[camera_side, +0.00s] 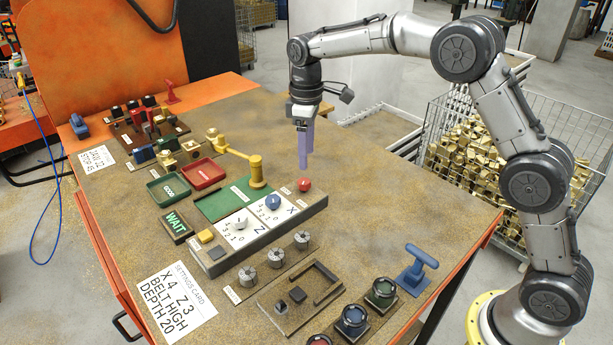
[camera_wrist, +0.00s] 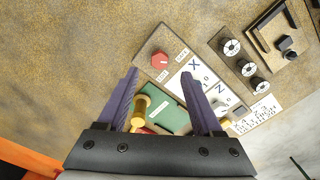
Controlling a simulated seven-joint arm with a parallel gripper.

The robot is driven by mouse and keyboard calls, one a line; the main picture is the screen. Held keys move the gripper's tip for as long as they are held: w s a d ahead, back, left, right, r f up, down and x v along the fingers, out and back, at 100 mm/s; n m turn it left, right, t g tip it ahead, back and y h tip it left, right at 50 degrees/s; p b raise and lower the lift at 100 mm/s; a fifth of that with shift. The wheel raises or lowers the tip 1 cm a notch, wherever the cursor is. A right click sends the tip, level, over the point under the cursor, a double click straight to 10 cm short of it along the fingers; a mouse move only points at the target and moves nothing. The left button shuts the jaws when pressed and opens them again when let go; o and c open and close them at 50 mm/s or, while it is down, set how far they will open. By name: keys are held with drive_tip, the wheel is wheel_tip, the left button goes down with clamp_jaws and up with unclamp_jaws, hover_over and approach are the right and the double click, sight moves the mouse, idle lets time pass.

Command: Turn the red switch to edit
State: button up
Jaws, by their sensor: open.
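The red switch (camera_side: 304,185) is a small red knob at the far right end of the control panel (camera_side: 262,240), past the X dial. In the wrist view the red switch (camera_wrist: 160,60) shows from above, with small labels beside it that are too small to read surely. My gripper (camera_side: 304,160) hangs above the table, fingers pointing down, behind the red switch in the side view and apart from it. In the wrist view my gripper (camera_wrist: 168,95) has its two purple fingers spread with nothing held between them; the switch lies beyond the fingertips.
A yellow arm-like fixture (camera_side: 256,170) stands by the green plate (camera_side: 225,203), close to the panel. The X dial (camera_side: 273,202) and Z dial (camera_side: 239,223) sit near the switch. A settings card (camera_side: 176,302) lies at the front. The table right of the switch is clear.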

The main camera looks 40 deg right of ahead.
sight(306, 181)
wheel_tip(306, 181, down, 8)
drive_tip(key=shift+r, duration=0.15)
idle(0.3)
clamp_jaws()
